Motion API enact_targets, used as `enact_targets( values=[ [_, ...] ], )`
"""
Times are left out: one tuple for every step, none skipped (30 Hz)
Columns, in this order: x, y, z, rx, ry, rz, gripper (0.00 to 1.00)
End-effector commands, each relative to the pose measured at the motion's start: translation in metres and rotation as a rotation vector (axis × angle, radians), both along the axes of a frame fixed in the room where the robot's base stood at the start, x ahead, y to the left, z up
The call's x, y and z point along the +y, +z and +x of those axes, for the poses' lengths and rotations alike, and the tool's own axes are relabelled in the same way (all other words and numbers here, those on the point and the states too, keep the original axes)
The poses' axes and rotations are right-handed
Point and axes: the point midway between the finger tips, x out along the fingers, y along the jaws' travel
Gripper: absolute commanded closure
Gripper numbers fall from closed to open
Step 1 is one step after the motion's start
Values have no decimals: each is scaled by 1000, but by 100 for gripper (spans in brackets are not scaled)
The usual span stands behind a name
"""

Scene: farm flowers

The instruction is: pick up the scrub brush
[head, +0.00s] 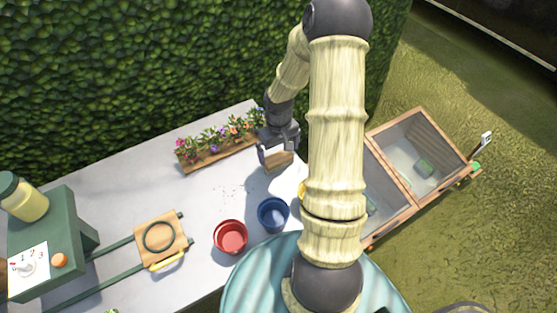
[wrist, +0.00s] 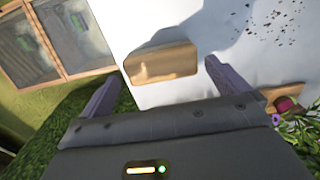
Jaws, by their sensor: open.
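The scrub brush appears to be the tan wooden block (head: 279,161) on the grey table, near the table's back right part. Its wooden top also shows in the wrist view (wrist: 160,63); no bristles can be made out. My gripper (head: 278,150) is over the block, with its fingers apart. In the wrist view, my gripper's (wrist: 160,71) two purple-grey fingers reach toward the block, one on either side. The block lies between and slightly beyond the fingertips. I see no clear contact, and the gap in height cannot be told.
A flower planter (head: 215,156) stands left of my gripper against the hedge. A red pot (head: 230,237) and a blue pot (head: 273,214) stand nearer. A two-part wooden crate (head: 407,200) is at right. A wooden board (head: 150,228) lies at left. Dark specks dot the table.

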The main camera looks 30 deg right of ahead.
Motion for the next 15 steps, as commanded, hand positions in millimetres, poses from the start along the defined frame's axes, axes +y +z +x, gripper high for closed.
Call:
enact_targets(
  values=[
    [1,-2,0,0,2,0,0],
    [1,-2,0,0,2,0,0],
    [1,-2,0,-1,1,0,0],
    [0,-2,0,-1,1,0,0],
    [0,-2,0,-1,1,0,0],
    [0,-2,0,-1,0,0,0],
    [0,-2,0,-1,0,0,0],
    [0,-2,0,-1,-1,0,0],
    [-1,-2,0,-1,-1,0,0],
    [-1,-3,0,0,-1,0,0],
    [-1,-3,0,0,-2,0,0],
    [-1,-5,0,1,-2,0,0],
    [-1,-7,1,1,-2,0,0],
    [-1,-10,1,2,-2,1,0],
    [-1,-15,2,3,-2,1,0]
  ],
)
